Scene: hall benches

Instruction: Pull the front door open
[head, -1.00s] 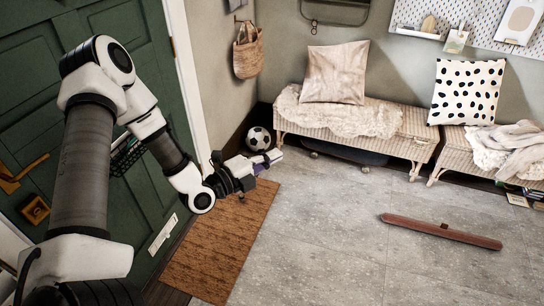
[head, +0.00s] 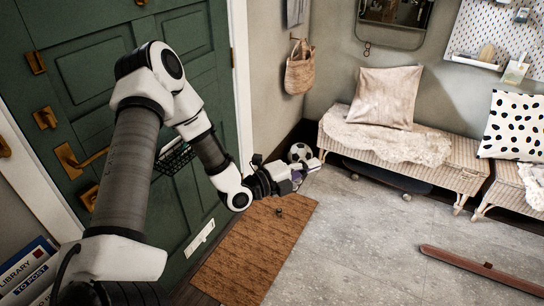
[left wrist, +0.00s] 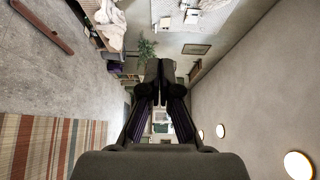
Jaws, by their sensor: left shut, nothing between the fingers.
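The front door (head: 192,48) is dark green and panelled. It looks shut in its white frame. A brass lever handle (head: 82,160) sits on its left side, with brass fittings above and below it. My left arm crosses in front of the door and hides part of it. My left gripper (head: 306,171) is right of the door, above the far end of the doormat, well away from the handle. Its fingers (left wrist: 158,78) are together and empty in the left wrist view. My right gripper is not in view.
A brown doormat (head: 262,245) lies before the door. A football (head: 300,151) sits in the corner. Wicker benches (head: 460,179) with cushions line the wall. A long reddish-brown bar (head: 480,268) lies on the floor. The grey floor between is clear.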

